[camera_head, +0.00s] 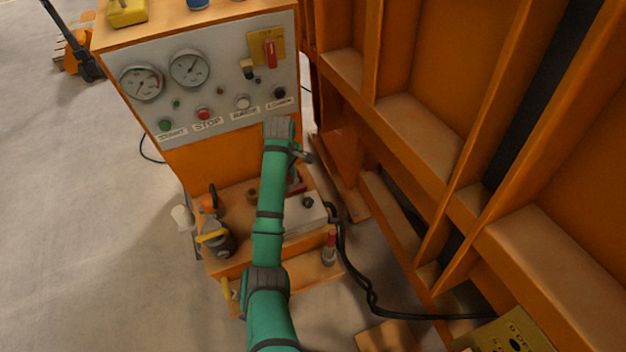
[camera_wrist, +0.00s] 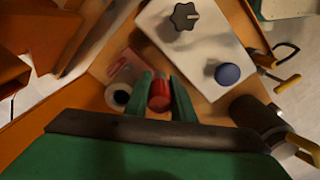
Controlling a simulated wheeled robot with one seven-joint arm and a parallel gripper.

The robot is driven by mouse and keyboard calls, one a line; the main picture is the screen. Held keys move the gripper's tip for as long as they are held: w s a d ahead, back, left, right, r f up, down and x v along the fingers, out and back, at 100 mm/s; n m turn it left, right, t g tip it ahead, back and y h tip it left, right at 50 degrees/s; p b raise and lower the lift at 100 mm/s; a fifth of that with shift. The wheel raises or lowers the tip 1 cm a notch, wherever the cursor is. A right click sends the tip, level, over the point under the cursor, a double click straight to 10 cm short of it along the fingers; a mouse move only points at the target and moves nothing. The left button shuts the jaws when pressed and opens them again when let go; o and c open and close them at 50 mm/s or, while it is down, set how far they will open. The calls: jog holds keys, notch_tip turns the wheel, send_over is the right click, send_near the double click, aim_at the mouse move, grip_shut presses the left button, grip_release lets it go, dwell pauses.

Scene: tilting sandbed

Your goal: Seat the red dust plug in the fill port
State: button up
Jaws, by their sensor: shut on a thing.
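In the wrist view my gripper (camera_wrist: 161,82) has its two green fingers closed on the red dust plug (camera_wrist: 159,96), which sits between the fingertips. In the head view my teal arm reaches over the ledge below the control panel and hides the plug and the fingertips.
A white box (camera_wrist: 182,45) with a black star knob (camera_wrist: 184,16) and a dark blue cap (camera_wrist: 228,73) stands close by. A lantern-like object (camera_head: 216,238) and a red-topped bottle (camera_head: 330,248) stand near the ledge. The orange control cabinet (camera_head: 215,155) rises behind; a black hose (camera_head: 352,270) runs right.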

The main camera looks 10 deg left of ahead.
jog(key=s+a+r+n, duration=0.2)
jog(key=a+r+n, duration=0.1)
jog(key=a, duration=0.9)
jog(key=shift+a+r, duration=0.4)
jog(key=shift+r, duration=0.15)
send_over(251, 187)
jog(key=s+d, duration=0.1)
jog(key=s, duration=0.1)
jog(key=shift+d+f, duration=0.1)
jog(key=shift+f, duration=2.75)
jog(key=shift+f, duration=1.55)
jog(key=shift+r, duration=0.2)
jog(key=shift+r, duration=1)
dwell(0.3)
